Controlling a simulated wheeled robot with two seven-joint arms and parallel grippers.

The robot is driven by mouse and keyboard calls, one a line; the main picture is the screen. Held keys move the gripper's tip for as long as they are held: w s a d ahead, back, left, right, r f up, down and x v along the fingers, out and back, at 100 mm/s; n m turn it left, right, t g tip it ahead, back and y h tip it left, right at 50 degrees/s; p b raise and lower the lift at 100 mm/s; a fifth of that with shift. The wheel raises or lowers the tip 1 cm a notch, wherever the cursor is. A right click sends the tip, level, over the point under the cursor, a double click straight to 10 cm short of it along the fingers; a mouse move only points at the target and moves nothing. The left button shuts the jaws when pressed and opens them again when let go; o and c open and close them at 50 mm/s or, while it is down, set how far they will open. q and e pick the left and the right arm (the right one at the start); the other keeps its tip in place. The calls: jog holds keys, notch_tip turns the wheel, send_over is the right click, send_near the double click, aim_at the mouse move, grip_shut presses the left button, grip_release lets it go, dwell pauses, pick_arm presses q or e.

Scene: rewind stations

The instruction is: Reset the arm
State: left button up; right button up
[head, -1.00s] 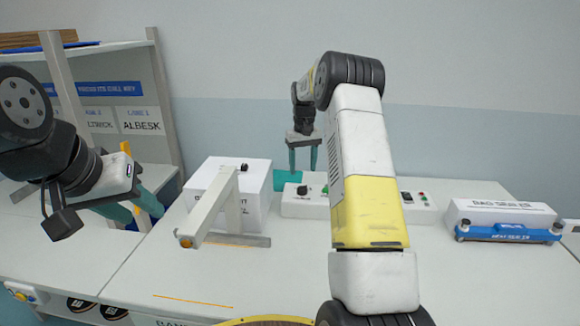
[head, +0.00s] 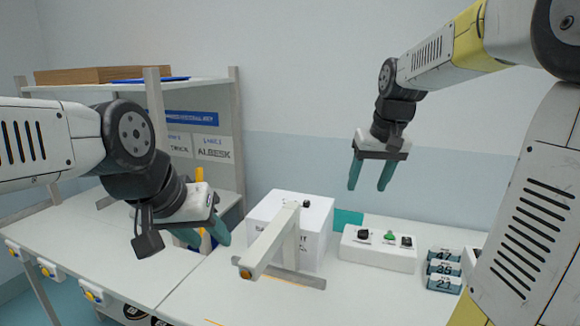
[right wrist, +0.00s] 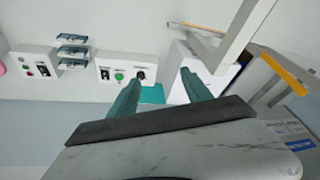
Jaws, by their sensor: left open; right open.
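A pale swing arm (head: 268,243) with an orange tip stands on a post beside a white box (head: 316,222) on the bench. It slants toward the front left in the head view and also shows at the top right of the right wrist view (right wrist: 243,35). My right gripper (head: 369,188) is open and empty, in the air above and behind the control box (head: 378,250). A teal block (head: 348,219) lies behind that box, and shows between my fingers in the right wrist view. My left gripper (head: 207,238) is open and empty, left of the swing arm and apart from it.
A shelf rack (head: 236,130) with labels stands at the back left. The left bench top (head: 110,250) is mostly clear.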

jog(key=s+a+f+t, duration=0.1)
jog(key=s+a, duration=0.1)
jog(key=s, duration=0.7)
jog(key=s+a+f+t+y, duration=0.1)
jog(key=s+a, duration=0.1)
jog(key=s, duration=0.7)
jog(key=shift+s+t, duration=0.3)
jog(key=shift+s, duration=0.1)
